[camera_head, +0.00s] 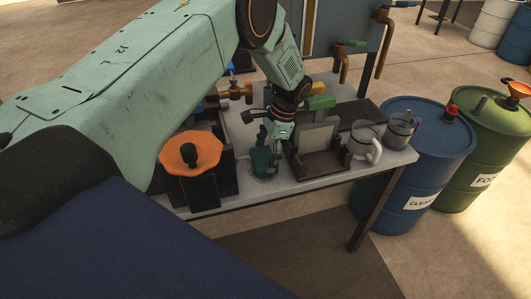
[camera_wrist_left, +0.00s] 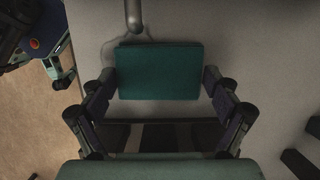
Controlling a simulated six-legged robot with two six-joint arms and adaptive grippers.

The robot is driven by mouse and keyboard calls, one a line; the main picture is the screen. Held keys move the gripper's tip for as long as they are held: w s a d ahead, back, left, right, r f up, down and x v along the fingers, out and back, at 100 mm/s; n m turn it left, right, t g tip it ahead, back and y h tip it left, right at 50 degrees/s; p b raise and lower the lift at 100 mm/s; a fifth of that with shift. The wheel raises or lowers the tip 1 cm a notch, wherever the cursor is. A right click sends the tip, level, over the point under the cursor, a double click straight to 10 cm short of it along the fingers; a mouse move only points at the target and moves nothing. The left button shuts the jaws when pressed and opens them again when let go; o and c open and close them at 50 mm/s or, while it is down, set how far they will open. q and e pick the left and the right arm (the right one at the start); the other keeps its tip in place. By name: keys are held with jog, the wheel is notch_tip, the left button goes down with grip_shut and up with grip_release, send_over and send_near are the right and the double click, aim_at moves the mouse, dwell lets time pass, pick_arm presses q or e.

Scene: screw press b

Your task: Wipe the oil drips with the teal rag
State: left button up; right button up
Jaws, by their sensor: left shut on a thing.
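My left gripper (camera_head: 266,145) points down over the grey-white table (camera_head: 328,182). It is shut on the teal rag (camera_head: 262,161), which is at the tabletop between the orange-topped unit and the brown stand. In the left wrist view the rag (camera_wrist_left: 160,70) shows as a flat teal block between the two fingers. Whether it presses on the table is hard to tell. A faint curved outline (camera_wrist_left: 121,42) shows on the surface beside the rag; I cannot tell if it is oil or shadow. No clear oil drips stand out. My right gripper is not in view.
The orange handwheel (camera_head: 178,156) on a black unit stands left of the rag. A brown stand with a grey plate (camera_head: 316,137) stands right. Two clear jugs (camera_head: 364,142) are farther right. A blue drum (camera_head: 425,160) and green drum (camera_head: 497,140) stand beyond the table's right end.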

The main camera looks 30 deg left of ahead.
aim_at(265, 176)
pick_arm(q)
jog(key=shift+s+d+p, duration=0.95)
jog(key=shift+d+p, duration=0.05)
jog(key=shift+p, duration=0.1)
jog(key=shift+s+d+p, duration=0.4)
jog(key=shift+s+d, duration=0.1)
jog(key=shift+d, duration=0.05)
jog(key=shift+s+d+f, duration=0.15)
jog(key=shift+s+f, duration=0.05)
jog(key=shift+r+p, duration=0.2)
jog(key=shift+p, duration=0.1)
jog(key=shift+w+r+p, duration=0.15)
jog(key=shift+r+p, duration=0.35)
jog(key=shift+r, duration=0.1)
